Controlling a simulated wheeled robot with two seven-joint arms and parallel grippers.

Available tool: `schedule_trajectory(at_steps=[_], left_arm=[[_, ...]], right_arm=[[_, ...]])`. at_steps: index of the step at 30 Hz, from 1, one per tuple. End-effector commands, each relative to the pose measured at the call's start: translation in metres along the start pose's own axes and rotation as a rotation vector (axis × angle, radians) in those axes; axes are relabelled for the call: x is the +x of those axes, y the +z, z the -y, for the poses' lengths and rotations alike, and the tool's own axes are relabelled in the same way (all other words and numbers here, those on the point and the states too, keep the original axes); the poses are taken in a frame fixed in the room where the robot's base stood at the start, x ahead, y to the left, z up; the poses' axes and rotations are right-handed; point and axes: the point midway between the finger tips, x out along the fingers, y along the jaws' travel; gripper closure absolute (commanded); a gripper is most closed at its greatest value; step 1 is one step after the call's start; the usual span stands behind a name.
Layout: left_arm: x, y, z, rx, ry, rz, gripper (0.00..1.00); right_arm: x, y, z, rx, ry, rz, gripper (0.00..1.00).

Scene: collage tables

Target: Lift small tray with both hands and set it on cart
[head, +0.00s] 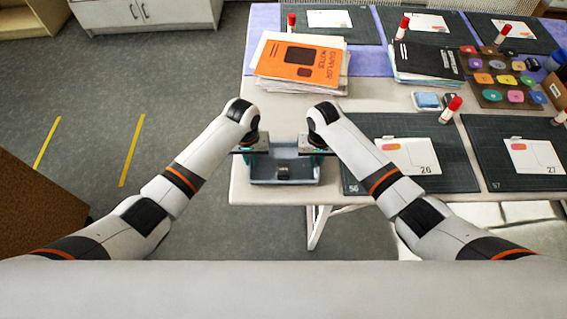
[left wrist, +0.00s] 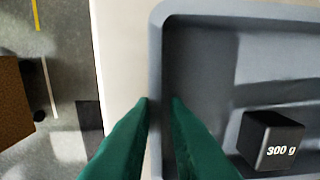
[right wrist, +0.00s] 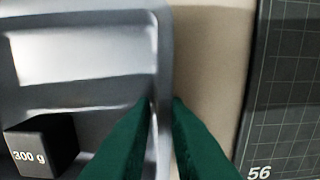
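The small grey tray (head: 285,182) is at the near left corner of the table, with a black block marked 300 g (left wrist: 271,139) inside it. The block also shows in the right wrist view (right wrist: 42,146). My left gripper (left wrist: 160,100) has its green fingers closed down on either side of the tray's left wall. My right gripper (right wrist: 162,100) grips the right wall the same way. In the head view the wrists hide much of both side walls. I cannot tell whether the tray is clear of the tabletop. A brown wooden top (head: 35,212), probably the cart, stands at the left.
The table (head: 245,120) holds a paper stack with an orange cover (head: 298,60), black cutting mats (head: 405,125), cards and glue sticks. The mat marked 56 (right wrist: 285,90) lies close right of the tray. Open grey floor (head: 75,100) with yellow lines separates the table from the brown top.

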Motion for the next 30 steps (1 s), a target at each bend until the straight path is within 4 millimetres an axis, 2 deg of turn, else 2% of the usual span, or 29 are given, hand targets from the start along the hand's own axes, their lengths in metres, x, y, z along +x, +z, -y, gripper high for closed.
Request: schedule_trajectory(at_steps=[3,17,30], left_arm=[[0.000,0.000,0.000,0.000,0.000,0.000,1.00],[-0.005,0.001,0.000,0.000,-0.001,0.001,1.00],[-0.046,0.000,0.000,0.000,0.000,0.001,1.00]], right_arm=[[0.000,0.000,0.000,0.000,0.000,0.000,1.00],[-0.005,0.000,0.000,0.000,0.000,0.001,1.00],[-0.046,0.000,0.000,0.001,0.000,0.000,1.00]])
